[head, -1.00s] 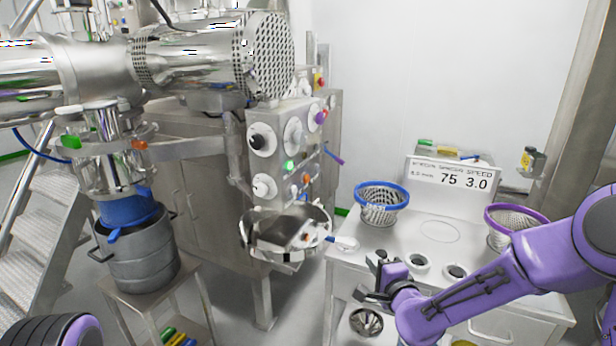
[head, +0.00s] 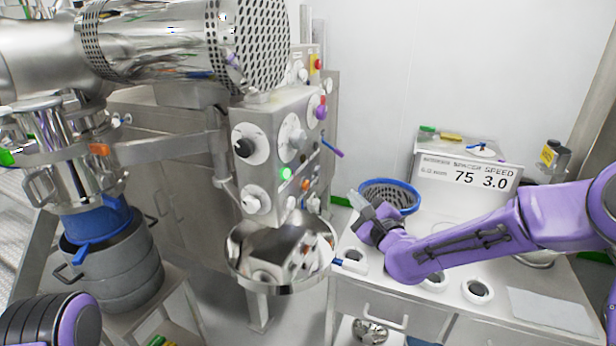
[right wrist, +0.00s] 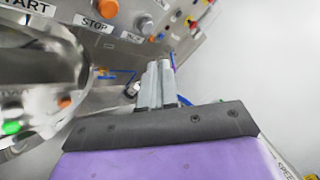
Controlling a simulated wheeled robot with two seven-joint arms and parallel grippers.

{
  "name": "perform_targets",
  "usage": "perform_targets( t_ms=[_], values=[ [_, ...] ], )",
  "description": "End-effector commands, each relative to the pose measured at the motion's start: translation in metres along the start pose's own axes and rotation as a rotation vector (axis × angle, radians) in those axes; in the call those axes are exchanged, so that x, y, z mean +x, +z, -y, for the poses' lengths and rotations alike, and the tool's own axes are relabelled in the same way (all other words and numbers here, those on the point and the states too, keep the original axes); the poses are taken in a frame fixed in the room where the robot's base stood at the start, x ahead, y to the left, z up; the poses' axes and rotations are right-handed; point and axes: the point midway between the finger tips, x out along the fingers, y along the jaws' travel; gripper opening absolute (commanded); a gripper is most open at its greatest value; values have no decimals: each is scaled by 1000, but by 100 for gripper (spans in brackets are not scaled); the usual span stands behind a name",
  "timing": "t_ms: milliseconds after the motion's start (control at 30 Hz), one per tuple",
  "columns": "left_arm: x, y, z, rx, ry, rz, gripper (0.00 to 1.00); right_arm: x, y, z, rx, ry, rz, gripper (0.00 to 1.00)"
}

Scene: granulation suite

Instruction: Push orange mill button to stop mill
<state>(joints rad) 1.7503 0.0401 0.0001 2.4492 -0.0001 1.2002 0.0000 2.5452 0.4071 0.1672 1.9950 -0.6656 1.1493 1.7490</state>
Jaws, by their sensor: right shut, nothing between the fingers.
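The orange button (head: 305,186) is on the front of the steel control panel, right of and slightly below a lit green button (head: 286,173). In the right wrist view the orange button (right wrist: 107,8) shows at the top edge above a STOP label (right wrist: 95,22), with part of a START label to its left. My right gripper (head: 360,203) is shut and empty, right of and a little below the panel, apart from the button. Its closed fingers (right wrist: 156,82) point toward the panel in the right wrist view. Only part of my left arm shows at the lower left; its gripper is out of view.
A shiny steel bowl (head: 240,262) hangs below the panel, close to my right gripper's left. A blue-rimmed basket (head: 405,188) stands behind the gripper on the white counter (head: 545,308). A purple-ended lever (head: 333,150) sticks out from the panel's right side.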

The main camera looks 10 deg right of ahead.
Motion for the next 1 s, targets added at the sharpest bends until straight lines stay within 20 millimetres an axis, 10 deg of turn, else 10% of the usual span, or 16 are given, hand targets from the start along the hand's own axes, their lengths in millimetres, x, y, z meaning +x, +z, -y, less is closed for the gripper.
perform_targets(
  t_ms=[433, 1000],
  values=[
    [0, 1, 0, 1, -1, 1, 43, -5, -7, 6, -4, -14, -17, 0],
    [4, 2, 0, 0, -1, 1, 43, 50, 31, -32, -3, -12, -14, 0]
  ],
)
